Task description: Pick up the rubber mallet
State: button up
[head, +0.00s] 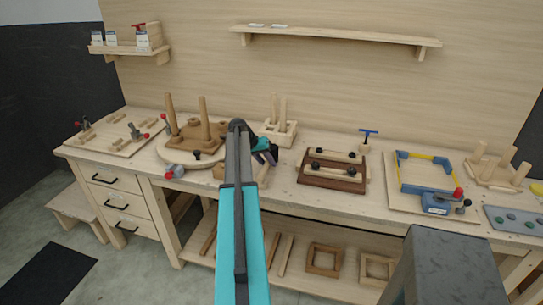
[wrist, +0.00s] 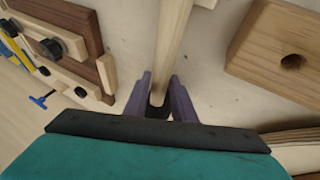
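In the wrist view a pale wooden bar (wrist: 172,45), which looks like the mallet's handle, runs from the top edge down between my gripper's purple fingers (wrist: 160,78). One finger is on each side of it, very close; I cannot tell whether they press on it. A small black part (wrist: 157,107) shows at its lower end; I cannot tell whether it is the mallet's head or my own gripper. In the head view my gripper (head: 265,152) is low over the bench, partly hidden by my arm, and the mallet cannot be made out there.
The bench (head: 325,198) holds a round board with pegs (head: 190,150) on the left, a dark wooden fixture (head: 331,181) on the right and a blue frame clamp (head: 420,187) farther right. A pegged block (head: 281,131) stands behind.

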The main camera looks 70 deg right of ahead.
jog(key=shift+c, duration=0.3)
grip_shut()
jog(key=shift+r, duration=0.2)
jog(key=shift+r+b, duration=0.9)
jog(key=shift+r, duration=0.5)
jog(key=shift+s+a+r, duration=0.15)
jog(key=shift+a+r, duration=0.05)
jog(key=s+a+b, duration=0.1)
jog(key=a, duration=0.4)
jog(key=s+a+r+b, duration=0.1)
jog(key=a+b, duration=0.1)
jog(key=a, duration=0.3)
jog(key=s+a+b, duration=0.1)
jog(key=a, duration=0.4)
jog(key=shift+s+a+r, duration=0.1)
jog(key=shift+s+r, duration=0.05)
jog(key=shift+r, duration=0.1)
